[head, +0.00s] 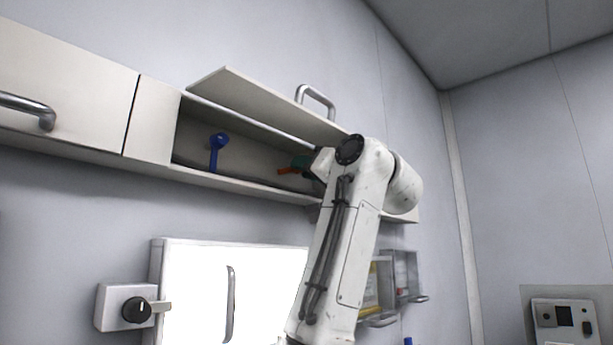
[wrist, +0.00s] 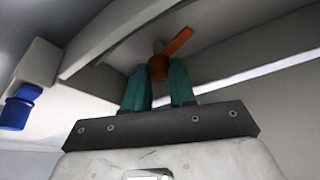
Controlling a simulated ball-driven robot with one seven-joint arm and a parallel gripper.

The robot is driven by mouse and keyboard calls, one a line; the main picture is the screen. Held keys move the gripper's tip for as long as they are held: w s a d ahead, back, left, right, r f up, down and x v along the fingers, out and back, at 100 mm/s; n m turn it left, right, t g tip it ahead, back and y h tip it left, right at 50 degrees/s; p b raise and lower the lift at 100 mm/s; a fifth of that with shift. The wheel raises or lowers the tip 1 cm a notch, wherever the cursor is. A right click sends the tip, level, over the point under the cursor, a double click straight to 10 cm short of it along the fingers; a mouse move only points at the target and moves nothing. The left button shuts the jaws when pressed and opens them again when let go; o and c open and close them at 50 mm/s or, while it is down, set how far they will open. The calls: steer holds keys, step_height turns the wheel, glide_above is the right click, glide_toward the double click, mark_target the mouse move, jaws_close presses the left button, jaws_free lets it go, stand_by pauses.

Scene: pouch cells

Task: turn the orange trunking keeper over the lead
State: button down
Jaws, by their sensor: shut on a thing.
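The orange keeper (wrist: 179,42) has a round hub and a flat arm. In the wrist view the arm slants up and right from the hub. My gripper (wrist: 158,75) has its green fingers shut on the hub, one on each side. In the head view the orange keeper (head: 287,171) shows as a small bar inside the open wall cupboard, at the tip of my gripper (head: 302,163). My arm hides the right part of the cupboard. I cannot make out the lead in either view.
A blue lever (head: 217,148) stands left inside the cupboard (head: 240,185). A blue part (wrist: 16,108) on a pale block shows left in the wrist view. A bright panel and clear-fronted holders are below.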

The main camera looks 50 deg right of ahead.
steer(key=shift+d+r+n+g+y+p, duration=0.1)
steer(key=shift+d+n+g+y+p, duration=0.15)
steer(key=shift+n+y, duration=2.1)
steer(key=shift+d+n+g+y+p, duration=0.1)
steer(key=shift+n+g+y+p, duration=0.45)
steer(key=shift+n, duration=3.45)
steer(key=shift+d+r+n+g+y+b, duration=0.15)
steer(key=shift+n+y, duration=1.65)
steer(key=shift+n, duration=1.35)
steer(key=shift+f+n, duration=0.1)
steer(key=shift+n, duration=0.2)
steer(key=c, duration=0.9)
jaws_free()
steer(key=shift+s+f, duration=0.1)
